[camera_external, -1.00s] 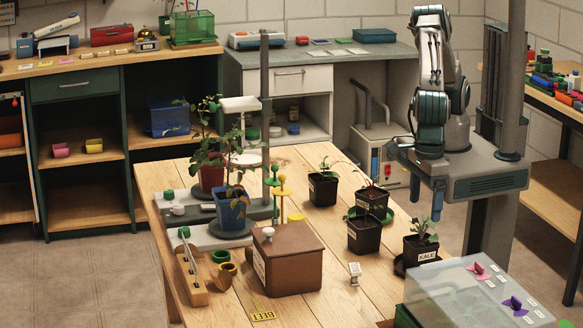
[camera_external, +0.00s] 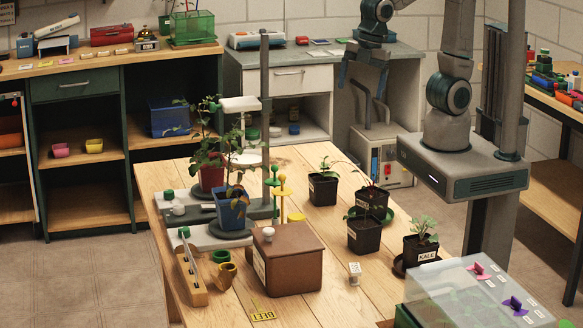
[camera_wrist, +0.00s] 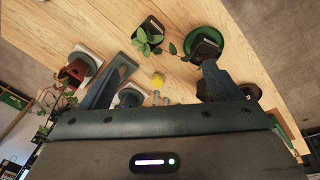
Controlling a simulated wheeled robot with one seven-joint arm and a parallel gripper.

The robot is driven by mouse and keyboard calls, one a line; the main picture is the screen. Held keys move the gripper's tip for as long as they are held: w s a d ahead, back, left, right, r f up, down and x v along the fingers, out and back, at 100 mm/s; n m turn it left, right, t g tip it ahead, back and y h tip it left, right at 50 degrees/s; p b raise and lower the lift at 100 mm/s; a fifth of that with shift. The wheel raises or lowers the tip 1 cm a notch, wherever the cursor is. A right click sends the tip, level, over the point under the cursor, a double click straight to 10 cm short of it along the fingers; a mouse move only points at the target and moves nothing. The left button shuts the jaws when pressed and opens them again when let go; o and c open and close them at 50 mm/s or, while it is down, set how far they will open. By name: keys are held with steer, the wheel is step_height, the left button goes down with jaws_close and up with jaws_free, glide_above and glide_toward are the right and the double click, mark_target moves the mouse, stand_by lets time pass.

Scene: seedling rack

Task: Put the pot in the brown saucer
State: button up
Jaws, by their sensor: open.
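My gripper (camera_external: 362,86) is open and empty, raised above and beyond the table's far side. In the wrist view its two fingers (camera_wrist: 165,66) are spread wide. Several black pots stand on the table's right half: a leafy pot (camera_external: 323,190), a pot (camera_external: 371,203) in a green saucer (camera_external: 388,215), a front pot (camera_external: 364,237) and the KALE pot (camera_external: 422,252). A dark, possibly brown saucer (camera_external: 399,266) shows under the KALE pot, mostly hidden. The wrist view shows the leafy pot (camera_wrist: 150,27) and the green saucer (camera_wrist: 222,48) below; my right finger covers part of another pot.
A brown lidded box (camera_external: 288,262) stands at the table's front middle. Left are a blue pot (camera_external: 231,212), a red pot (camera_external: 211,178) and a post stand (camera_external: 265,120). A clear-topped case (camera_external: 480,290) is at front right. Bare wood lies around the leafy pot.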

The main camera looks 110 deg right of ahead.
steer(key=s+d+f+m, duration=0.2)
steer(key=s+d+m, duration=0.6)
steer(key=s+m, duration=0.1)
steer(key=shift+s+d+f+m+t, duration=0.2)
steer(key=shift+s+d+m+t, duration=0.05)
steer(key=shift+m+t, duration=0.15)
